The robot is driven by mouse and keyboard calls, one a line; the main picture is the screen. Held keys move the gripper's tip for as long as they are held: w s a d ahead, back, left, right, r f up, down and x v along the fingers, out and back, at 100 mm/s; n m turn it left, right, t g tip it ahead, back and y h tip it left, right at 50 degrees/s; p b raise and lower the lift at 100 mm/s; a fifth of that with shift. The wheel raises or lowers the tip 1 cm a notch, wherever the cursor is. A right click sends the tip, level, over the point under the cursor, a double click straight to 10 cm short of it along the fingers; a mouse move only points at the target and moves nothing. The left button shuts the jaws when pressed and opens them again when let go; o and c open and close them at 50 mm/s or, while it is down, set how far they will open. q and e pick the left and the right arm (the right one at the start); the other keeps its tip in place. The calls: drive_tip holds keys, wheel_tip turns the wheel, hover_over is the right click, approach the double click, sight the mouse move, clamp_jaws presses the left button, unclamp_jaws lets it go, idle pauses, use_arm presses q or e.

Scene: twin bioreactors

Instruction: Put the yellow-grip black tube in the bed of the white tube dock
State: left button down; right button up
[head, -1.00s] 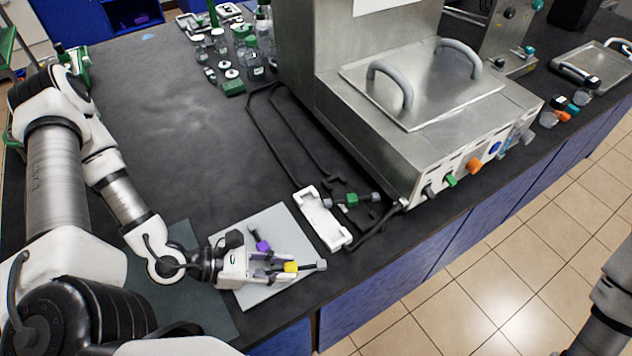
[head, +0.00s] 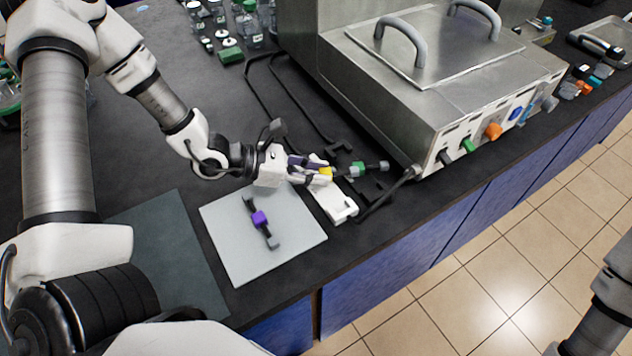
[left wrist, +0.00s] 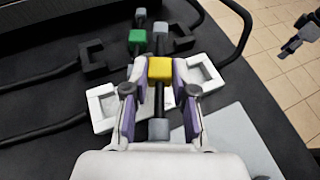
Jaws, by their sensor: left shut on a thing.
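My left gripper (head: 322,172) is shut on the yellow grip (left wrist: 160,68) of the black tube (left wrist: 159,100). The tube has grey ends; its near end (left wrist: 158,129) hangs between the fingers in the left wrist view. The white tube dock (head: 338,206) lies under the gripper, which hides part of it. In the left wrist view, white dock ends show on both sides of the fingers (left wrist: 101,106). The tube looks above the dock and crosswise to it; the gap is unclear. My right arm shows at the right edge; its gripper state is unclear.
A green-grip tube (head: 358,169) lies by a black holder just beyond the dock. A purple-grip tube (head: 260,218) lies on the light grey mat (head: 295,243). The steel bioreactor (head: 440,85) stands behind right. The bench's front edge is close to the dock.

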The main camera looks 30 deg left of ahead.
sight(315, 189)
use_arm(q)
drive_tip(key=f, duration=0.3)
drive_tip(key=shift+a+f, duration=0.2)
drive_tip(key=shift+f, duration=0.05)
drive_tip(key=shift+d, duration=0.1)
drive_tip(key=shift+f, duration=0.1)
drive_tip(key=c, duration=0.9)
unclamp_jaws()
drive_tip(key=shift+c, duration=0.2)
